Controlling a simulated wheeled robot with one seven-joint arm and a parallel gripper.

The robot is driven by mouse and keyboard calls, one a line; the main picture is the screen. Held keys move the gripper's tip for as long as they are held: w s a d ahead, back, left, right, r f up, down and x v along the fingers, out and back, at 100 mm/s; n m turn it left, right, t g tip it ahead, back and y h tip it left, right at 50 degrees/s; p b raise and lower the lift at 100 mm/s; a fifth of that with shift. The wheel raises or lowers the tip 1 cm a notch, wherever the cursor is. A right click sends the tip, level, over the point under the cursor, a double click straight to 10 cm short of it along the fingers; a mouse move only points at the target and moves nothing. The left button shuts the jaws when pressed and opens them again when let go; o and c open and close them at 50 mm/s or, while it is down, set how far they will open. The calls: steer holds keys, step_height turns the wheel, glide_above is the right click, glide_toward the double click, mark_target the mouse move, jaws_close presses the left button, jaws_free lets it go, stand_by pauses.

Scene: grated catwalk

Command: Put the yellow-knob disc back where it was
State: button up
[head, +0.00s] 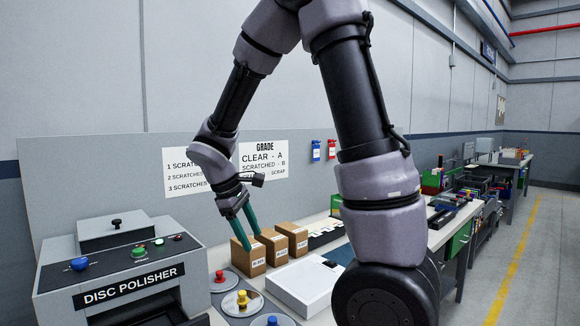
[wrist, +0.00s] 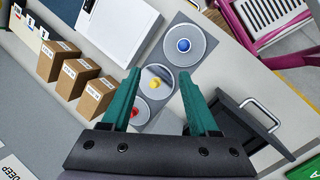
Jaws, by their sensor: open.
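The yellow-knob disc (head: 235,306) is a shiny round plate lying on a grey strip, between the red-knob disc (head: 216,285) and the blue-knob disc (head: 285,322). The wrist view shows the same row: yellow-knob disc (wrist: 165,92), blue-knob disc (wrist: 198,50) and red-knob disc (wrist: 150,111), the last partly hidden by my left finger. My gripper (wrist: 159,73) is open and empty, its teal fingers on either side of the yellow knob in that view. In the head view my gripper (head: 252,241) hangs in front of the cardboard boxes, apart from the disc.
The disc polisher (head: 110,274) stands left of the discs. Three cardboard boxes (head: 248,262) stand behind them, and a white flat case (head: 312,283) lies to their right. Grading signs (head: 262,160) hang on the back panel. A dark handled part (wrist: 235,112) is close beside my right finger.

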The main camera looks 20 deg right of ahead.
steer(key=s+d+r+m+t+y, duration=0.2)
steer(key=s+r+m, duration=0.4)
steer(key=r, duration=0.3)
steer(key=s+d+r+m+t+y, duration=0.3)
steer(key=s+r+m, duration=0.3)
steer(key=r, duration=0.3)
steer(key=shift+d+r+m+t+y, duration=0.2)
steer(key=shift+d+m+t+y, duration=0.15)
steer(key=shift+m+t+y, duration=0.4)
steer(key=shift+s, duration=0.1)
steer(key=shift+c, duration=0.3)
